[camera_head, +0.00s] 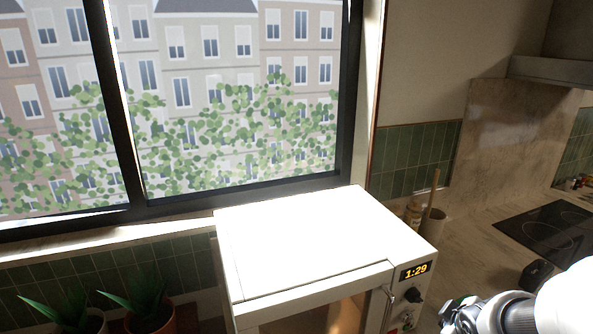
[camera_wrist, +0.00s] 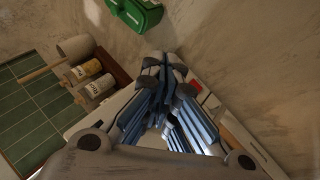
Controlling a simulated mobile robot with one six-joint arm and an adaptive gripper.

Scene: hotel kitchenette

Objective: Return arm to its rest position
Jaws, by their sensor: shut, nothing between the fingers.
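My gripper (camera_wrist: 164,64) shows in the middle of the wrist view, with its blue-padded fingers brought together at the tips and nothing seen between them. In the head view my gripper (camera_head: 462,314) is at the lower right, just right of the white oven (camera_head: 300,240), with my white arm beside it at the picture's corner. Most of the arm is out of view.
The oven has a lit 1:29 display (camera_head: 415,271) and stands below the window. Jars (camera_head: 413,214) and a utensil pot (camera_head: 434,222) stand behind it. A black hob (camera_head: 550,232) is at right, potted plants (camera_head: 148,312) at lower left. A green object (camera_wrist: 136,14) tops the wrist view.

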